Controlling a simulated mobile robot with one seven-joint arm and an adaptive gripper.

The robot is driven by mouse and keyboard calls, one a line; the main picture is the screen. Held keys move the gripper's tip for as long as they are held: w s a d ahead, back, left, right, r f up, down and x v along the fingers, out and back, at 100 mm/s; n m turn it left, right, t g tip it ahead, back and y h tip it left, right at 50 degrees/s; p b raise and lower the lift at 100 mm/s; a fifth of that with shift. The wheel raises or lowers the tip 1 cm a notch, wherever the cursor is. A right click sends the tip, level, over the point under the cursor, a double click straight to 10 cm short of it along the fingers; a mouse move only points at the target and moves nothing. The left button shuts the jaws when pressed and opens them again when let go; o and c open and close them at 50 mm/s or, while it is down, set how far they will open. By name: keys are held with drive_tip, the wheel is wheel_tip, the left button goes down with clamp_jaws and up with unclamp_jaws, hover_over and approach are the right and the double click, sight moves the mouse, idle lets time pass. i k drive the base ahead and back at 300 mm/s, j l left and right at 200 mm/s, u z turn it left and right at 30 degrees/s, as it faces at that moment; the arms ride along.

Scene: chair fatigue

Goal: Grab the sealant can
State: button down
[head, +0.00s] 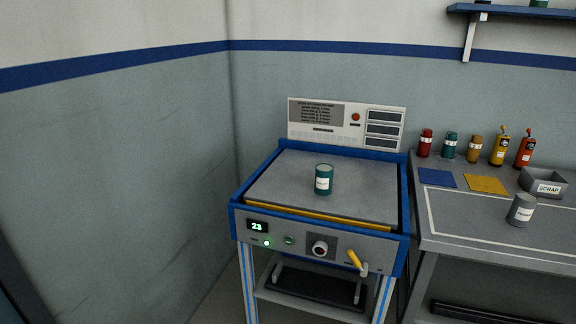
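A teal can (323,172) with a white label stands upright on the grey top plate of the blue-framed machine. A grey can (521,210) with a pale label stands upright on the bench at the right, in front of the scrap bin. Both labels are too small to read, so I cannot tell which can is the sealant. My gripper is not in view.
The machine's top plate (280,190) is clear around the teal can, with a control panel (346,124) behind. The bench holds several bottles, a blue sheet (437,178), a yellow sheet (486,184) and the scrap bin (545,187). A wall shelf (520,11) hangs above.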

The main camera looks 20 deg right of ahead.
sight(324, 172)
drive_tip(key=i+l+u, duration=0.25)
drive_tip(key=i+l, duration=0.2)
drive_tip(key=i+l+u, duration=0.3)
drive_tip(key=i+l, duration=0.15)
drive_tip(key=l, duration=0.1)
